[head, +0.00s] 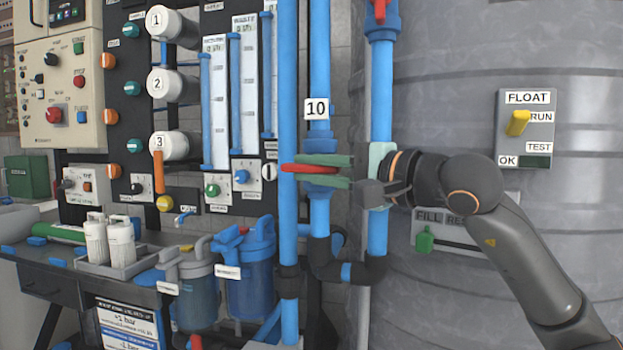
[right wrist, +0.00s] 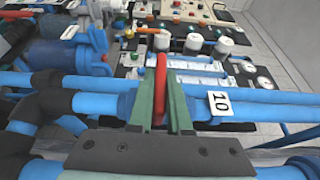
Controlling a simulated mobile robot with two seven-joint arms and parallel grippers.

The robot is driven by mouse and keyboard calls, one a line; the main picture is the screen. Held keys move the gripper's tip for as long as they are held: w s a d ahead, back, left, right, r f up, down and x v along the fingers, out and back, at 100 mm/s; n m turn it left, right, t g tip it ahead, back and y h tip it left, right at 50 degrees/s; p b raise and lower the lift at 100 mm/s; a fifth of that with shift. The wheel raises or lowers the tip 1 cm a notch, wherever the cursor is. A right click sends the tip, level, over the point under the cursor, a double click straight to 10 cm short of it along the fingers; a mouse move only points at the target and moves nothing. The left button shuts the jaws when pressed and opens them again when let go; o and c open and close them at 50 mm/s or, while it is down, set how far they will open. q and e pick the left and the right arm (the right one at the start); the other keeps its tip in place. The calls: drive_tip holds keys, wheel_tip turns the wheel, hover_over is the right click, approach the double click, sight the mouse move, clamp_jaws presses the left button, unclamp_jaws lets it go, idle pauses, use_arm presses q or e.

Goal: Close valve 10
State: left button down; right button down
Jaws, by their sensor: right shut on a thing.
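Valve 10 is on a blue vertical pipe (head: 320,226), below a white tag reading 10 (head: 316,109). Its red lever handle (head: 290,168) lies level, across the pipe and pointing left in the head view. My right gripper (head: 318,170) reaches in from the right, with its green fingers shut on the handle, one above and one below. In the right wrist view, the red handle (right wrist: 161,78) stands between the two green fingers, and the 10 tag (right wrist: 220,103) is just right of them. The valve body is partly hidden by the fingers. My left gripper is not in view.
Other blue pipes (head: 288,220) run close on the left, and one with a red-handled valve (head: 380,10) on the right. A large grey tank (head: 580,60) stands behind my right arm. Blue filter housings (head: 250,285) are at lower left.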

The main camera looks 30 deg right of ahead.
idle(0.3)
drive_tip(key=c, duration=0.9)
unclamp_jaws()
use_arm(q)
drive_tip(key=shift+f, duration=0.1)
use_arm(e)
drive_tip(key=shift+o, duration=0.2)
